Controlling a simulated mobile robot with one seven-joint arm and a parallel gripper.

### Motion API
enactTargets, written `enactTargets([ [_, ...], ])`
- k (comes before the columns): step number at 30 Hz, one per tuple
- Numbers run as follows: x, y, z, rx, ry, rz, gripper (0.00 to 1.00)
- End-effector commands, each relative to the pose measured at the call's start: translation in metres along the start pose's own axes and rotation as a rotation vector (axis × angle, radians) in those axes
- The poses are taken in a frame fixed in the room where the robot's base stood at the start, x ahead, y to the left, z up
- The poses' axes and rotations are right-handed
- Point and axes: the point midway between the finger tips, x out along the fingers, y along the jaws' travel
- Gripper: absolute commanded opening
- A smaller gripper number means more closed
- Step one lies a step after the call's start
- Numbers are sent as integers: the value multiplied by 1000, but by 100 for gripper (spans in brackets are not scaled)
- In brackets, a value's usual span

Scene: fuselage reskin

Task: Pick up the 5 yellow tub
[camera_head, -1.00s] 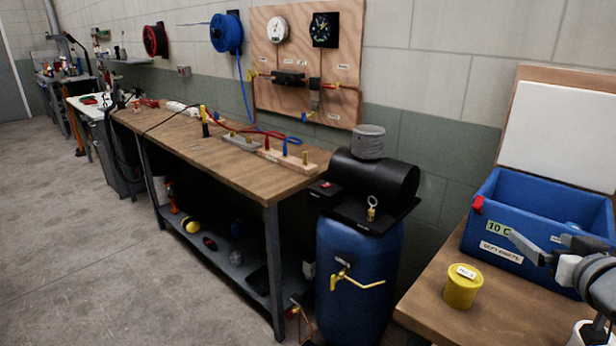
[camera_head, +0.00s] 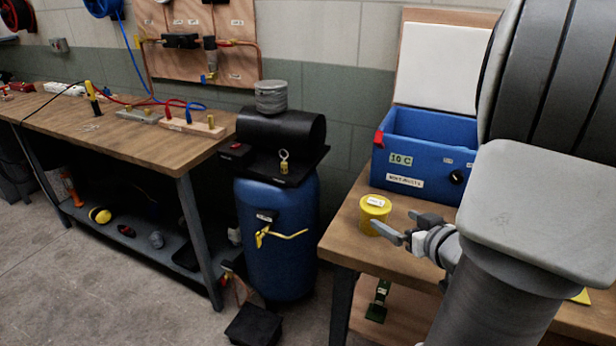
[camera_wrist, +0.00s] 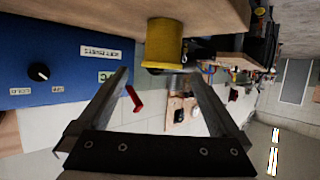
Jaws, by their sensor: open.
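The yellow tub (camera_head: 375,214) stands upright on the wooden bench at the right, in front of the blue box, with a white label on its lid. My gripper (camera_head: 393,226) is open just to the right of the tub in the head view, its fingers close to the tub's side. Nothing is between the fingers. Whether a finger touches the tub I cannot tell.
The blue box (camera_head: 415,160) labelled "10 C" stands behind the tub on the bench (camera_head: 345,240). A blue tank (camera_head: 277,235) with a black cylinder on top stands left of the bench. A longer workbench (camera_head: 130,140) holds leads and a terminal block. My arm hides the bench's right part.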

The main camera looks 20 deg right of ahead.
Motion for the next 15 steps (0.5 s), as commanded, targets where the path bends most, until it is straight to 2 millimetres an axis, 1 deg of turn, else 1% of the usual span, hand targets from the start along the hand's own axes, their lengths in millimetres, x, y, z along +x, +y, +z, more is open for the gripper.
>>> enactTargets([
  [1,6,-1,1,1,-4,-3,100],
  [3,26,-2,4,-2,0,-4,100],
  [6,46,-1,4,-3,0,-4,100],
  [9,62,-1,3,-2,0,-1,100],
  [12,71,0,2,-2,0,0,100],
  [15,76,0,1,-2,-1,0,100],
])
